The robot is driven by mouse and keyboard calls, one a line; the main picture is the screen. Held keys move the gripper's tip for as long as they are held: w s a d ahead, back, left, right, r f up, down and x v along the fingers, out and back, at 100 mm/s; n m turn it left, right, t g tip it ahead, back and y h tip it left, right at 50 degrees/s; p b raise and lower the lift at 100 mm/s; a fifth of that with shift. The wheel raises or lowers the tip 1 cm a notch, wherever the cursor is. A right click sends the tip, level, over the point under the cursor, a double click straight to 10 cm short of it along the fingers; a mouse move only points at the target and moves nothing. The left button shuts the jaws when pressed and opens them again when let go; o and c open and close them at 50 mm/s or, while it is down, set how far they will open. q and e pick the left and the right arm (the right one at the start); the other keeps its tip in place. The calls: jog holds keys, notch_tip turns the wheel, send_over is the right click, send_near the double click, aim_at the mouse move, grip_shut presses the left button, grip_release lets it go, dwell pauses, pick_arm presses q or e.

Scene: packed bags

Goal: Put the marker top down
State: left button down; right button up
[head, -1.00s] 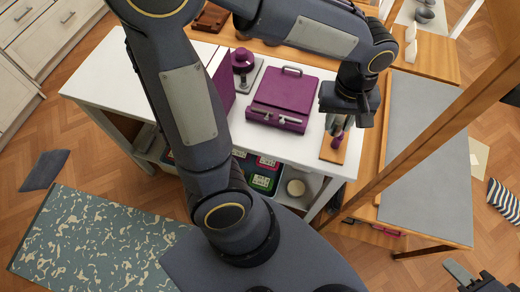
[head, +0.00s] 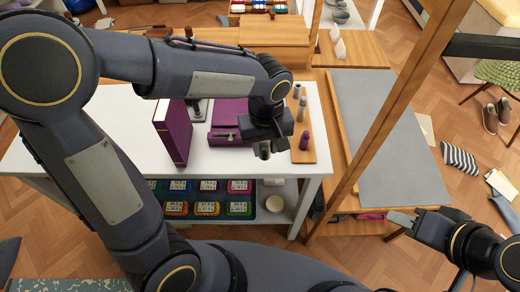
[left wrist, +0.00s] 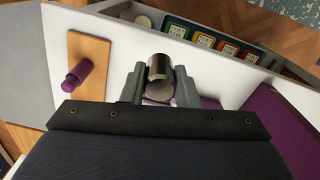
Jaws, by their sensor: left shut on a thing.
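My left gripper (head: 263,148) is shut on a short grey cylinder, the marker top (left wrist: 158,68), held between its two fingers. In the left wrist view its pale round end shows. In the head view the marker top (head: 264,152) hangs above the white table (head: 235,165), between the purple case (head: 222,130) and a small wooden board (head: 303,155). A purple upright piece (head: 305,140) stands on the board, with grey pieces (head: 301,108) behind it. My right gripper (head: 403,219) is at lower right, away from the table; its opening is unclear.
A tall purple panel (head: 174,133) stands left of the case. A tray of coloured boxes (head: 205,208) and a pale round container (head: 275,203) are on the shelf below. A wooden post (head: 395,105) crosses at right, before a grey-topped bench (head: 385,130).

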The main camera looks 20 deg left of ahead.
pick_arm(q)
jog(key=f, duration=0.1)
jog(key=w+a+f, duration=0.1)
jog(key=w+f, duration=0.1)
jog(key=shift+w+a+f, duration=0.1)
jog(key=shift+a+f, duration=0.1)
jog(key=shift+a, duration=0.05)
jog(key=shift+w+a+f, duration=0.1)
jog(key=shift+w+f, duration=0.1)
jog(key=shift+f, duration=1.5)
jog(key=shift+f+b, duration=0.25)
jog(key=shift+b, duration=0.15)
jog(key=c, duration=1.1)
grip_release()
jog(key=shift+r, duration=0.15)
